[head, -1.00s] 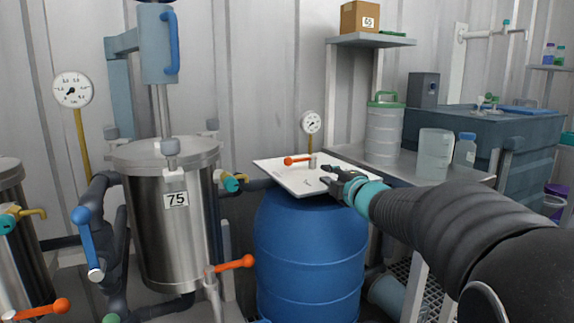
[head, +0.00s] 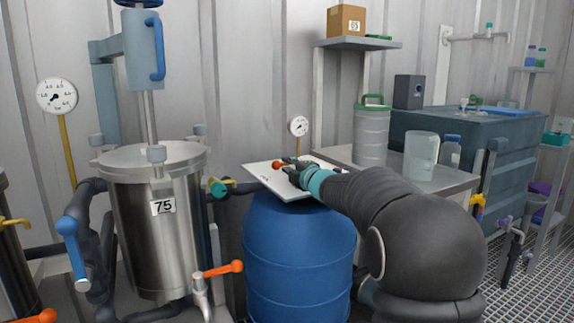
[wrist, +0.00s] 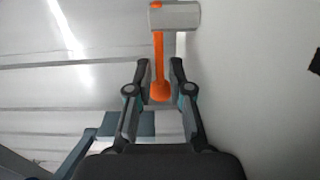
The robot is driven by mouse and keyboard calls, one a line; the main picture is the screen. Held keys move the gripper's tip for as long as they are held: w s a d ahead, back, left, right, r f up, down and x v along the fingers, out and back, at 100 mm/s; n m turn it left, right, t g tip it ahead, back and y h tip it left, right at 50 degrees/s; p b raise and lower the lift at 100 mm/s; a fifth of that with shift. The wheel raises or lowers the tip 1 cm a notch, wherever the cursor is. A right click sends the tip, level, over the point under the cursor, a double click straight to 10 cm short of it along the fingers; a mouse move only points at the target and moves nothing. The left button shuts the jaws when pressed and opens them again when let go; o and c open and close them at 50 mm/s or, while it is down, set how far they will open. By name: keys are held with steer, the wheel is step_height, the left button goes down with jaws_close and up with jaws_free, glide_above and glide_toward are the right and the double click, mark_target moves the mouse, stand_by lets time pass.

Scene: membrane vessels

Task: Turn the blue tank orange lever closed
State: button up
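The blue tank (head: 300,250) is a ribbed drum with a white board (head: 258,176) lying tilted on top. The orange lever sits on this board; its round knob (head: 277,167) shows just left of my gripper (head: 291,168), and the rest is hidden behind the fingers. In the wrist view, the orange lever (wrist: 158,55) runs from a grey pivot block (wrist: 175,16) down to its knob (wrist: 160,91). My gripper (wrist: 160,68) is open with one finger on each side of the lever's knob end. Small gaps show between knob and fingers.
A steel vessel marked 75 (head: 160,240) stands left, with another orange-handled valve (head: 222,268) in front. A gauge (head: 299,126) rises behind the drum. A bench with a green-lidded container (head: 370,135) and a clear beaker (head: 421,157) lies right.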

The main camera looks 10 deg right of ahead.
steer(key=shift+w+a, duration=0.15)
steer(key=shift+w, duration=0.4)
jaws_close()
steer(key=shift+s+p, duration=0.15)
steer(key=shift+p, duration=0.15)
